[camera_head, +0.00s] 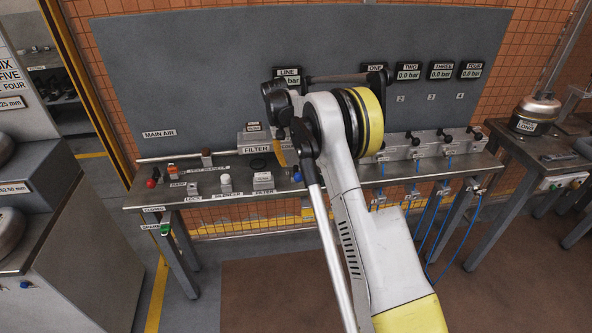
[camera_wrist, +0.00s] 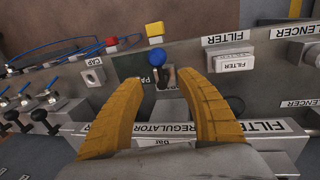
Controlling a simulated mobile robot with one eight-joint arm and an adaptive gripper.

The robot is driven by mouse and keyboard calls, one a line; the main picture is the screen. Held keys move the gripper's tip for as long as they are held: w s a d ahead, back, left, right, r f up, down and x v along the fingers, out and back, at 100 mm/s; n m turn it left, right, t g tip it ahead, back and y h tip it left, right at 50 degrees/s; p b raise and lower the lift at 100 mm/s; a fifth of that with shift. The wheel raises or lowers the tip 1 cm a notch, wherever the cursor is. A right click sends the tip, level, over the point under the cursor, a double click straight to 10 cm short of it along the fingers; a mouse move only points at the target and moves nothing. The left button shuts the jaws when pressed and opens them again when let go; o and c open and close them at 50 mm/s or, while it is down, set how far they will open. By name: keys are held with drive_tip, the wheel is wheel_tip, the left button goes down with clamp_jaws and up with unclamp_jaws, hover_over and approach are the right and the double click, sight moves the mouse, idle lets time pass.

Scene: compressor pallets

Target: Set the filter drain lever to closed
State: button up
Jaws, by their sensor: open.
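My gripper (camera_wrist: 160,80) has two yellow fingers spread apart with nothing held. A dark fitting shows between and beyond the fingertips, and a blue ball (camera_wrist: 155,56) lies just past them; I cannot tell whether they touch anything. I cannot make out the drain lever or its position clearly in either view. In the head view, my arm hides the gripper.
Loose labelled parts stand on the bench front, including a filter part (camera_wrist: 233,61) and a cap part (camera_wrist: 92,74). A red ball (camera_head: 151,183) is at the left. Several valves with black handles (camera_head: 445,133) and blue hoses (camera_head: 424,236) are at the right.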

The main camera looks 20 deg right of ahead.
drive_tip(key=r, duration=0.3)
drive_tip(key=a+r, duration=0.1)
drive_tip(key=r, duration=0.1)
drive_tip(key=shift+w+r, duration=0.15)
drive_tip(key=shift+r, duration=0.15)
drive_tip(key=s+a+r+n+t, duration=0.15)
drive_tip(key=s+a+r, duration=0.25)
drive_tip(key=s+r, duration=0.4)
drive_tip(key=s+a+r+t, duration=0.2)
drive_tip(key=s+a+r, duration=0.2)
drive_tip(key=s+r, duration=0.35)
drive_tip(key=s+a+f+n+t+y, duration=0.1)
drive_tip(key=s+a+f+t, duration=0.1)
drive_tip(key=s, duration=0.9)
drive_tip(key=s+a+f+n+t+y, duration=0.1)
drive_tip(key=s+a+f+t, duration=0.1)
drive_tip(key=s, duration=1)
drive_tip(key=shift+a+f, duration=0.65)
drive_tip(key=shift+a, duration=0.45)
